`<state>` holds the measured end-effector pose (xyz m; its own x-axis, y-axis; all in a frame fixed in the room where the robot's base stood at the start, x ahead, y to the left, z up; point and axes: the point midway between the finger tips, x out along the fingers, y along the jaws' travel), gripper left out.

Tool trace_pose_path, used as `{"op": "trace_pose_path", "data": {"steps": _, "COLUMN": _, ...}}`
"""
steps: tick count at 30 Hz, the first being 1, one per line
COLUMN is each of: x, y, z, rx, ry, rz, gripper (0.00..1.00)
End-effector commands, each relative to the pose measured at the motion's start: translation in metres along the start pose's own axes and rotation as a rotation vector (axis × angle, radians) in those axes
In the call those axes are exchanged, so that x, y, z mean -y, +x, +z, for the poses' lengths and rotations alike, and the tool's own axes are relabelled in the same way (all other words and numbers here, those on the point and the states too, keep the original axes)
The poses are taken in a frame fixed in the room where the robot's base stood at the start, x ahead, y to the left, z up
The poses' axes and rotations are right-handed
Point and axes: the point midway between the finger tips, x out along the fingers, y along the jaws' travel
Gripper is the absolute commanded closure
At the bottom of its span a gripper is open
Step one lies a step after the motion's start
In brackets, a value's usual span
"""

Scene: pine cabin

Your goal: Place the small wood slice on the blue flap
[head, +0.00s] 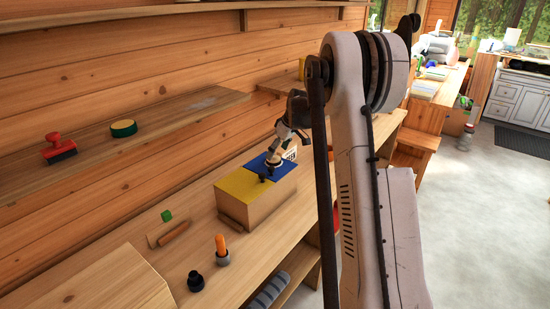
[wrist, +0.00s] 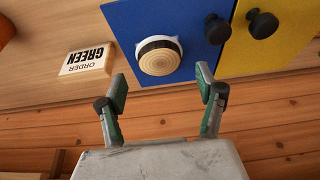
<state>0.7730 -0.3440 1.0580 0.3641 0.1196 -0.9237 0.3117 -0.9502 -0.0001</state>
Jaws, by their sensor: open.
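The small wood slice (wrist: 159,59), a pale round with ringed grain and dark bark edge, lies on the blue flap (wrist: 192,22) near its edge in the wrist view. A white rim shows around part of it. My gripper (wrist: 160,88) is open, its two green-padded fingers apart, and nothing is between the tips; the slice shows just beyond them.
A yellow flap (head: 243,185) adjoins the blue one. Black knobs (wrist: 262,23) stand up from the flaps. An "ORDER GREEN" sign (wrist: 86,63) is beside the box. A green block (head: 167,215), an orange-handled tool (head: 221,248) and a black knob-shaped object (head: 195,281) are on the bench.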

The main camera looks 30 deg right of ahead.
Motion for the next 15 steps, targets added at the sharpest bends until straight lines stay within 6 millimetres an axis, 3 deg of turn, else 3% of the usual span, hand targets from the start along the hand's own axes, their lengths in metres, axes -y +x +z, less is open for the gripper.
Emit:
{"op": "trace_pose_path", "data": {"steps": 9, "x": 0.0, "y": -0.06, "z": 0.001, "rx": 0.0, "ry": 0.0, "rz": 0.0, "gripper": 0.32}}
{"op": "trace_pose_path", "data": {"steps": 15, "x": 0.001, "y": -0.077, "z": 0.0, "rx": 0.0, "ry": 0.0, "rz": 0.0, "gripper": 0.32}}
